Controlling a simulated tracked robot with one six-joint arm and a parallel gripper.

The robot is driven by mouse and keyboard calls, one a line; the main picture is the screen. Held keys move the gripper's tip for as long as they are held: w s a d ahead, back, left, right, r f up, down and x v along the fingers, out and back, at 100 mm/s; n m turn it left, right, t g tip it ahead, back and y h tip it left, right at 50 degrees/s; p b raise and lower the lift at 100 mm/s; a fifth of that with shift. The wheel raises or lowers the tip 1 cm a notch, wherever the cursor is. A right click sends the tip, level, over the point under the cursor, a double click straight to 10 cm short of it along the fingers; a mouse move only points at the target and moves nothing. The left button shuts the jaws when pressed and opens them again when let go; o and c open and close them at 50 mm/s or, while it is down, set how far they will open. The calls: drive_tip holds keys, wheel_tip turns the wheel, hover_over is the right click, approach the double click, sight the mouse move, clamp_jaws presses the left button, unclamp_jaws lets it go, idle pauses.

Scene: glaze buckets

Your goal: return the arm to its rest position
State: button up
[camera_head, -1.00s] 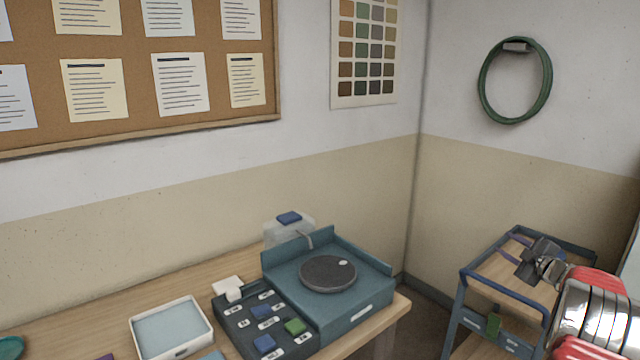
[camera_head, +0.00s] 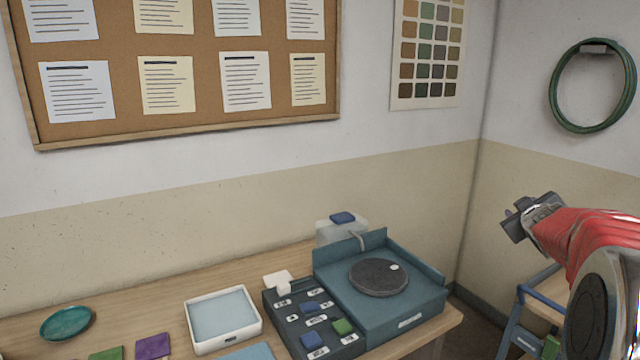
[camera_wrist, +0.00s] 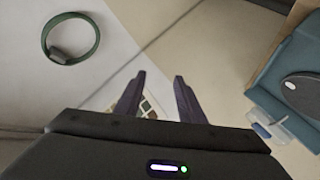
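My gripper (camera_head: 517,220) is raised at the right of the head view, at the end of my red arm, in front of the tan wall band and apart from everything. In the wrist view my gripper (camera_wrist: 156,95) shows two dark fingers spread apart with nothing between them. Beyond the fingers are the wall and part of the colour chart (camera_wrist: 148,110). The base of my arm is outside the head view.
A teal wheel unit (camera_head: 375,312) stands at the table's right end, beside a dark button panel (camera_head: 300,318) and a white tray (camera_head: 190,318). A blue cart (camera_head: 509,325) stands below my arm. A green hose ring (camera_head: 556,95) hangs on the wall. Space around my gripper is clear.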

drive_tip(key=s+a+f+m+g+y, duration=0.1)
drive_tip(key=s+a+m+g, duration=0.1)
drive_tip(key=s+a, duration=0.7)
drive_tip(key=s+a+f+m+g+y, duration=0.15)
drive_tip(key=s+a, duration=0.35)
drive_tip(key=a, duration=0.8)
drive_tip(key=s+a+f+g+y, duration=0.2)
drive_tip(key=s+a+f, duration=0.3)
drive_tip(key=s+a, duration=0.4)
drive_tip(key=s+a+f+g+y, duration=0.2)
drive_tip(key=s+a+f, duration=0.4)
drive_tip(key=s+a, duration=0.3)
drive_tip(key=s, duration=0.4)
drive_tip(key=shift+s+a+f, duration=0.15)
drive_tip(key=shift+s+a, duration=0.25)
drive_tip(key=shift+d, duration=0.15)
